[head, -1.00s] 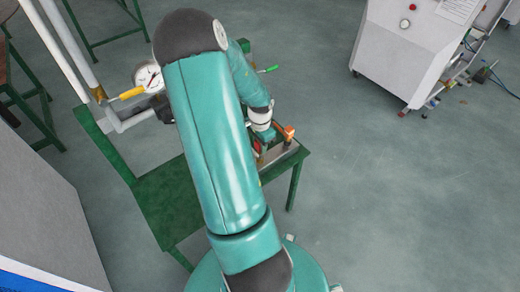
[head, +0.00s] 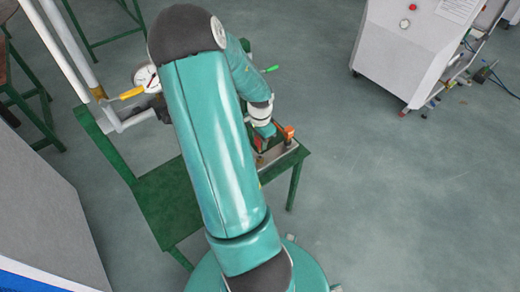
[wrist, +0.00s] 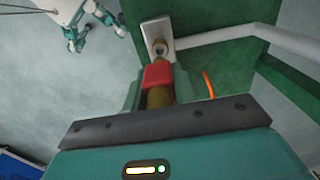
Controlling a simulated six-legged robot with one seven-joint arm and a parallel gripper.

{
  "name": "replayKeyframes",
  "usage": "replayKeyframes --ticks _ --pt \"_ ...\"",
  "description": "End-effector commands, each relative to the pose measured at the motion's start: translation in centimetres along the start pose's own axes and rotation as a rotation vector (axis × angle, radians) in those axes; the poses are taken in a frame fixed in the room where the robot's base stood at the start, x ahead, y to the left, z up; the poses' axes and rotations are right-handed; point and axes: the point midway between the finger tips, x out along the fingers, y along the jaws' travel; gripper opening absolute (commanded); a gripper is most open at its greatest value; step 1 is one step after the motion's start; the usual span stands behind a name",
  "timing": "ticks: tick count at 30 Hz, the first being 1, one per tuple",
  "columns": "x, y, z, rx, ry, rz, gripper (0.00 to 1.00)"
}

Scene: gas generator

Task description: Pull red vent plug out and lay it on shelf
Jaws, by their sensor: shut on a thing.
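The red vent plug (wrist: 158,75) is between the two teal fingers of my gripper (wrist: 157,88) in the wrist view. The gripper is shut on it. A brass part shows on the near side of the red body, and a brass fitting (wrist: 160,47) on a pale plate (wrist: 156,33) lies just beyond it. I cannot tell whether the plug is still seated there. In the head view my gripper (head: 265,130) is over the right end of the green table (head: 165,200); the plug is mostly hidden. I cannot tell which surface is the shelf.
An orange-topped part (head: 289,132) stands right beside my gripper. A pressure gauge (head: 146,77) with a yellow handle (head: 132,93) and white pipes stand at the table's left. A grey cabinet (head: 410,50) stands far right. Floor between is clear.

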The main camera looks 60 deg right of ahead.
Motion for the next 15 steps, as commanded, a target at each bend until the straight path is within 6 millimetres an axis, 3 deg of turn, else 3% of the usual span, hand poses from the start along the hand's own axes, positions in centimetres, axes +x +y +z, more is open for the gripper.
replayKeyframes --ticks 15 --pt "-1.7 -0.1 0.0 -0.002 0.001 -0.002 0.00"
